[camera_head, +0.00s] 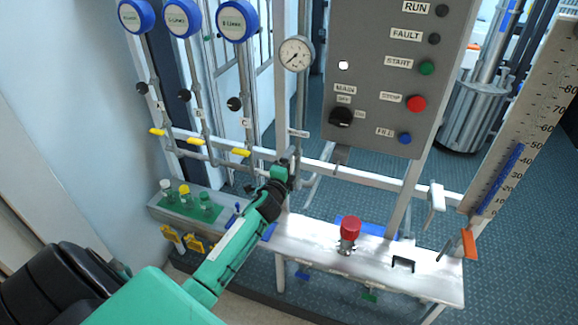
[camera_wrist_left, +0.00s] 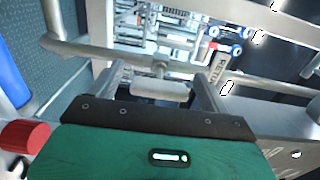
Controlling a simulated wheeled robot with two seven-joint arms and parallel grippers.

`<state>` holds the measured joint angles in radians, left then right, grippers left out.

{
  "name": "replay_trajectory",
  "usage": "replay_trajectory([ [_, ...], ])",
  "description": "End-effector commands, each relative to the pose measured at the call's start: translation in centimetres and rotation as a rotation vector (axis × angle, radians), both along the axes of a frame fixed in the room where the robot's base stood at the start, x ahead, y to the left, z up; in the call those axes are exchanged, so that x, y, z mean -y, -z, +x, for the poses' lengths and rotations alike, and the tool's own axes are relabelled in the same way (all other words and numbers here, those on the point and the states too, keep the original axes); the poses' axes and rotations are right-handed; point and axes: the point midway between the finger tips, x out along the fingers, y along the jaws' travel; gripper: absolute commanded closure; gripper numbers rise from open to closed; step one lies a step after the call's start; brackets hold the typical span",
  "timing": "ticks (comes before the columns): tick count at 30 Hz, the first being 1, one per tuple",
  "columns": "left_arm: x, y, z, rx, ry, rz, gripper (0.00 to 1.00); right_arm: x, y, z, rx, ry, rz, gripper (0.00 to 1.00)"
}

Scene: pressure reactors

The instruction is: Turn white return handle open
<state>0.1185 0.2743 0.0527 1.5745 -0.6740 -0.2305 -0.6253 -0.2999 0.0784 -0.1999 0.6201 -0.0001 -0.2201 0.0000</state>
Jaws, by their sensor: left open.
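A white handle (camera_wrist_left: 160,90) shows in the left wrist view, lying crosswise between my left gripper's fingers. A short stem joins it to a metal fitting beyond. A label beside it is partly legible and seems to start "RETU". My left gripper (camera_head: 285,164) is at the frame's lower rail in the head view and hides most of what lies there, including this handle. In the left wrist view its fingers (camera_wrist_left: 163,78) are open, one at each end of the handle. I cannot tell if either finger touches it. My right gripper is not in view.
A control panel (camera_head: 386,75) hangs above right and a pressure gauge (camera_head: 296,54) above. Several yellow handles (camera_head: 195,141) sit left on the pipes. A red knob (camera_head: 350,228) stands on the metal bench (camera_head: 318,240). Another pale handle (camera_head: 435,203) hangs at the right.

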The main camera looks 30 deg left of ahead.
Motion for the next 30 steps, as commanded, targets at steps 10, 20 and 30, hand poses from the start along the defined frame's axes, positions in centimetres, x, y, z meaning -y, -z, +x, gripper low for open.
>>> replay_trajectory([
  [10, 0.8, 0.3, -3.2, -0.001, 0.002, 0.003, 0.20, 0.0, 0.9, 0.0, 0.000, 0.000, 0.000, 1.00],
  [20, 2.2, 0.3, -9.3, -0.001, 0.001, 0.000, 0.20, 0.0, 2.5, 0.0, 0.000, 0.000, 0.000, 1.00],
  [30, 3.1, 0.1, -13.1, 0.000, 0.000, 0.000, 0.20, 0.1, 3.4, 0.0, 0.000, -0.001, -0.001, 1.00],
])
